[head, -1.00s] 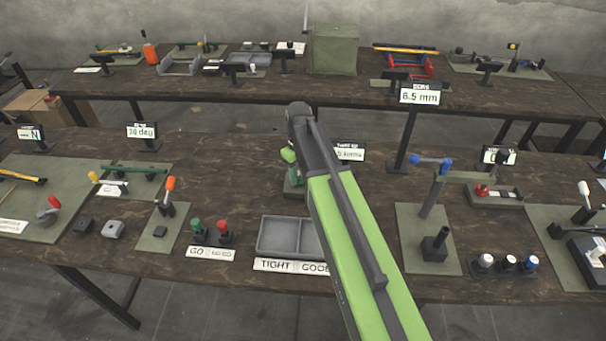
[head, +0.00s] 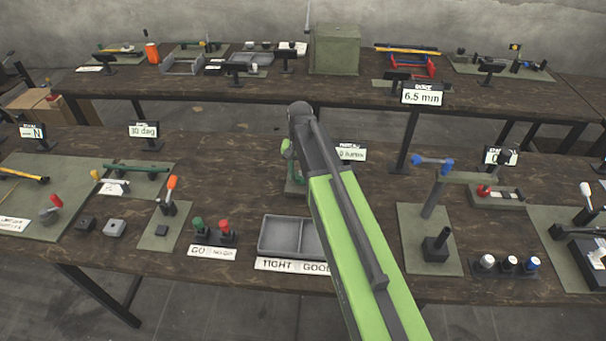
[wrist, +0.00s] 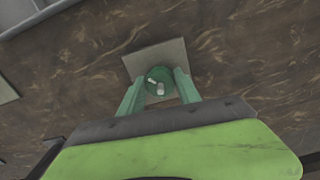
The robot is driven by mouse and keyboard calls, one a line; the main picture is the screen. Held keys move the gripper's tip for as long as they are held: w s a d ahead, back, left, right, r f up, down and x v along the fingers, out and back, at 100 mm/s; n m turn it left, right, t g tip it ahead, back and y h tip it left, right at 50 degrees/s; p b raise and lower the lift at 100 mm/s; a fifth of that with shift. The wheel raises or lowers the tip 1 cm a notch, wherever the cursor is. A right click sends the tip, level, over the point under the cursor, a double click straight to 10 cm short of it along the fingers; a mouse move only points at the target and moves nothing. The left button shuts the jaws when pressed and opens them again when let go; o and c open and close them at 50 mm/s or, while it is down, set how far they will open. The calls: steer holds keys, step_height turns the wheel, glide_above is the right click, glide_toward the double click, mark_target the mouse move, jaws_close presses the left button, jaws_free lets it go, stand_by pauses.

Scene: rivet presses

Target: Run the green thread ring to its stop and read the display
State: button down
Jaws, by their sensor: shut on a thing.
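The green thread ring (wrist: 158,74) sits on a pale square plate (wrist: 140,60) in the wrist view. Small pale marks show on its top. My gripper (wrist: 159,84) has one pale green finger on each side of it and is shut on it. The display (head: 351,153) stands behind my arm. Its left part is covered; the visible part seems to end in "0 turns", small and blurred.
A grey two-part tray (head: 262,238) labelled TIGHT and GOOD stands in front. Green and red GO/NOGO plugs (head: 212,235) stand left of it. A blue-handled fixture (head: 432,205) stands to the right. A rear bench holds more gauges.

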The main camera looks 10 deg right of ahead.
mark_target(300, 175)
steer(key=shift+w+m, duration=0.15)
steer(key=shift+m, duration=0.75)
steer(key=shift+d, duration=0.1)
steer(key=c, duration=0.9)
jaws_free()
steer(key=shift+o, duration=0.2)
steer(key=shift+r+p, duration=0.6)
step_height(300, 175, up, 16)
steer(key=p, duration=1.6)
steer(key=shift+r, duration=0.15)
